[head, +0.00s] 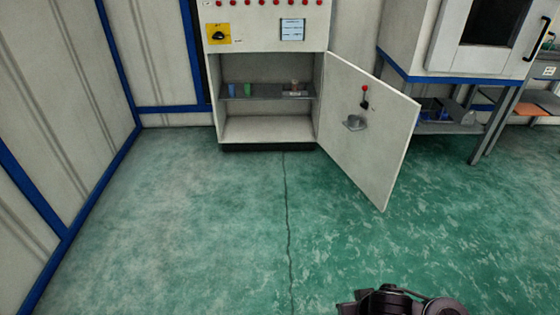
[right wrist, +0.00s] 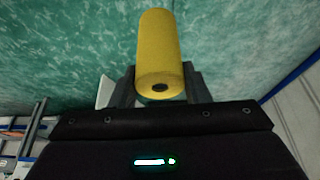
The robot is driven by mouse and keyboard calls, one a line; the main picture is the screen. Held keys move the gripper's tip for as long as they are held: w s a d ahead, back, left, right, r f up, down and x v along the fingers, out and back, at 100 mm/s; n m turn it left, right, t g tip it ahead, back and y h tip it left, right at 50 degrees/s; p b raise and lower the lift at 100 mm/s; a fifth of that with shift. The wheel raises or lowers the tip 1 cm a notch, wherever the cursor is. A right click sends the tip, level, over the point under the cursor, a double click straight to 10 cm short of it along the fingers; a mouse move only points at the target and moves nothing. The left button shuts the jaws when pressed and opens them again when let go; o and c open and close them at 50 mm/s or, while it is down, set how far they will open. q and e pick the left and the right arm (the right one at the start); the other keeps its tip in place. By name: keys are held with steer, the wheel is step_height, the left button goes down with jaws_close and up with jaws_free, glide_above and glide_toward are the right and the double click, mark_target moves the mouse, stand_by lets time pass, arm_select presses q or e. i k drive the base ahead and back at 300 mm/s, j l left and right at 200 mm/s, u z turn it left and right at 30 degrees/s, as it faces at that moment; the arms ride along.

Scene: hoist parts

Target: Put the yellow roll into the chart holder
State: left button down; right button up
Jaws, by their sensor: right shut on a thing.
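The yellow roll (right wrist: 158,45) is in the right wrist view, held between the two fingers of my right gripper (right wrist: 160,84). Its near end with a dark centre hole faces the camera. The head view does not show the roll; only a dark part of my right arm shows at its bottom edge. My left gripper is out of view.
A white cabinet (head: 267,130) stands ahead with its door (head: 390,135) swung open to the right. Its shelf (head: 265,99) carries small green, blue and brown items. A blue-edged machine bench (head: 440,80) stands at the right. The green floor (head: 220,230) between is clear.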

mark_target(352, 124)
steer(key=i, duration=2)
steer(key=i+j+z, duration=0.2)
steer(key=i+z, duration=0.3)
steer(key=i, duration=0.25)
steer(key=i+j+z, duration=0.45)
steer(key=i, duration=0.3)
steer(key=i+j+z, duration=0.5)
steer(key=j, duration=0.25)
steer(key=i, duration=0.1)
